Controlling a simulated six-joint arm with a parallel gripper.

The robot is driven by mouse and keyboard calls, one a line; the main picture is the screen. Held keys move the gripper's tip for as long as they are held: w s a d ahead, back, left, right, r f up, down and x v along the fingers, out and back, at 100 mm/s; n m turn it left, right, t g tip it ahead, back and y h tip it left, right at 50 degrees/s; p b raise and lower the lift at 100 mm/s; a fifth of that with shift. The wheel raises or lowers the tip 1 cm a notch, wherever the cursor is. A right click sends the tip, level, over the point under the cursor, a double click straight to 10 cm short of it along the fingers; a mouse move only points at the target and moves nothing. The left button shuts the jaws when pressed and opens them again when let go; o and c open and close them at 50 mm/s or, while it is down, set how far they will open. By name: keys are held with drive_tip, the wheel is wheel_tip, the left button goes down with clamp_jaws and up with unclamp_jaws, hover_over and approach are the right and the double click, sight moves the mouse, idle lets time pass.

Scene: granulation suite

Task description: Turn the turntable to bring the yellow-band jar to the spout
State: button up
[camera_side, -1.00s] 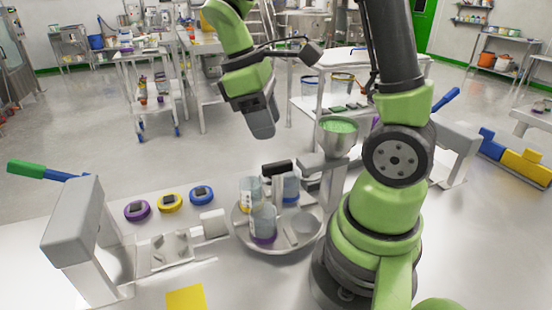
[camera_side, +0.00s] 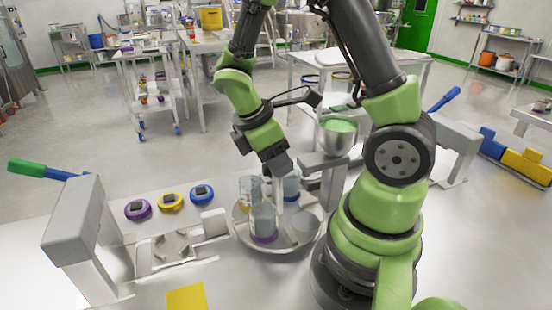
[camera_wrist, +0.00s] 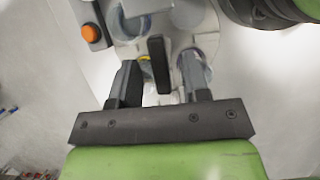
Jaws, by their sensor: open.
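The round metal turntable (camera_side: 292,243) carries clear jars around a pale centre post (camera_side: 281,203). The yellow-band jar (camera_side: 247,190) is at its back left, partly hidden. The purple-band jar (camera_side: 263,222) is in front and the blue-band jar (camera_side: 291,188) at the back right. My gripper (camera_side: 278,172) is over the post, covering its black handle in the side view. In the wrist view the black handle (camera_wrist: 158,65) lies between the open fingers of my gripper (camera_wrist: 159,75), with gaps on both sides. The hopper (camera_side: 337,142) holds green powder right of the turntable; its spout outlet is not clear.
Purple, yellow and blue rings (camera_side: 170,202) lie on a plate at left. A yellow square (camera_side: 186,297) lies at the front. An orange button (camera_wrist: 90,32) shows in the wrist view.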

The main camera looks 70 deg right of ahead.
drive_tip(key=shift+s+f, duration=0.1)
drive_tip(key=shift+f, duration=0.1)
clamp_jaws()
